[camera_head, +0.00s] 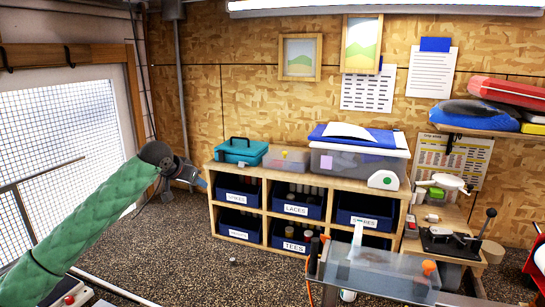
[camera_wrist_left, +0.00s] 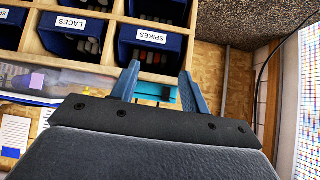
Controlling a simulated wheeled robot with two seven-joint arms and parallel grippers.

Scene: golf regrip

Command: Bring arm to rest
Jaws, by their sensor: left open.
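My left arm, in a green quilted sleeve, reaches in from the lower left of the head view. Its gripper (camera_head: 203,184) is held up in the air in front of the left end of the shelf unit. In the left wrist view the two blue fingers (camera_wrist_left: 160,75) stand apart with nothing held between them. Part of a teal toolbox (camera_wrist_left: 152,92) shows behind them. My right gripper is in neither view.
A wooden shelf unit (camera_head: 264,205) with labelled dark blue bins (camera_head: 239,188) stands against the wall. The teal toolbox (camera_head: 240,151) and clear bins (camera_head: 357,162) sit on top. A clear-topped bench (camera_head: 375,275) is at lower right. The speckled floor (camera_head: 190,240) is mostly open.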

